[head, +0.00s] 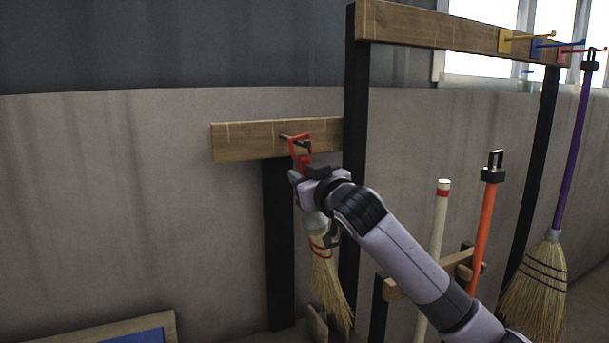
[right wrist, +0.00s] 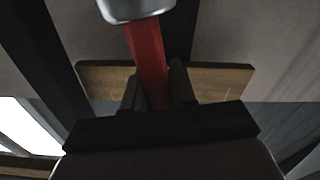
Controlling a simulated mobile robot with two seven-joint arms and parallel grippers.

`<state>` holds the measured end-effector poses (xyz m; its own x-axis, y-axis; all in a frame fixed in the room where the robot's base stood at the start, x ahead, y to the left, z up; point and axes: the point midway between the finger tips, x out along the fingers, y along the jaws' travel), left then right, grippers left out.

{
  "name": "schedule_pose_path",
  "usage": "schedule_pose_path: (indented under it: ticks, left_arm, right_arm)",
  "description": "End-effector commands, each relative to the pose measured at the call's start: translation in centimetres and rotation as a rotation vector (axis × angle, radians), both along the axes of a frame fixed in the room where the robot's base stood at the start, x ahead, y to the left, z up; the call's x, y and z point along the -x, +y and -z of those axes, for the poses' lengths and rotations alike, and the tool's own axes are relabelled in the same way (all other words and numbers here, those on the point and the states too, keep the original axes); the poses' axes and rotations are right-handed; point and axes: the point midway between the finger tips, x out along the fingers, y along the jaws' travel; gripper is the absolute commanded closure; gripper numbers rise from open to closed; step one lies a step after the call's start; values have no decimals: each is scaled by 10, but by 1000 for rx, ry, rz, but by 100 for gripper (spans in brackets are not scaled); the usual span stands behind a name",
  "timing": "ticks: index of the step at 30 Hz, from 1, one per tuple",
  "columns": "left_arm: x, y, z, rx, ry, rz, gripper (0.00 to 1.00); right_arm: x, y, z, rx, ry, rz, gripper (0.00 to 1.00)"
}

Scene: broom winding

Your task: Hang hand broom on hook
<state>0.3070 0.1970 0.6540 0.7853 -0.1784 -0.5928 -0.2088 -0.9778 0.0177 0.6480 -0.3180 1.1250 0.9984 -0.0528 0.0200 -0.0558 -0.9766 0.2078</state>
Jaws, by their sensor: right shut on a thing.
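The hand broom has straw bristles (head: 328,285) hanging down and a red loop (head: 301,146) at its top. My right gripper (head: 303,172) is shut on its red handle just below the loop. In the right wrist view the red handle (right wrist: 147,62) lies between the fingers (right wrist: 156,88), with a metal collar (right wrist: 135,8) beyond. The dark hook (head: 291,137) sticks out of a short wooden board (head: 240,141). The loop overlaps the hook in the head view; I cannot tell whether it is around it. My left gripper is not in view.
A taller rack (head: 430,27) to the right has yellow, blue and red hooks. A purple-handled broom (head: 573,150) hangs there. An orange handle (head: 484,235) and a pale handle (head: 438,225) stand at a low wooden holder. The wall left of the board is clear.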

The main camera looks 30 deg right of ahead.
Motion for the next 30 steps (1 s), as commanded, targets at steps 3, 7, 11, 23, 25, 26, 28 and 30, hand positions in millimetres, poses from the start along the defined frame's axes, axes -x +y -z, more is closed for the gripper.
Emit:
schedule_pose_path:
  ticks: [3, 7, 11, 23, 25, 26, 28, 30]
  left_arm:
    - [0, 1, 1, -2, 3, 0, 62]
    - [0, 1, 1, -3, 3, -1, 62]
    - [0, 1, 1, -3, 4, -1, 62]
    - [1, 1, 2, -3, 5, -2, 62]
    - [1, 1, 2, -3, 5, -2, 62]
    - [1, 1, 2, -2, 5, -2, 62]
    - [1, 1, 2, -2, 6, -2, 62]
    - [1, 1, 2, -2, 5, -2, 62]
  right_arm:
    - [0, 0, -1, 0, -2, 1, 100]
    - [0, 0, -1, 0, -2, 0, 100]
    - [0, 0, -1, 0, -2, 1, 100]
    - [0, 0, 0, 0, 0, 1, 45]
    - [0, 0, 0, 0, 0, 1, 45]
    - [0, 0, 0, 0, 0, 1, 45]
    - [0, 0, 0, 0, 0, 1, 45]
    - [0, 0, 1, 0, 3, 1, 45]
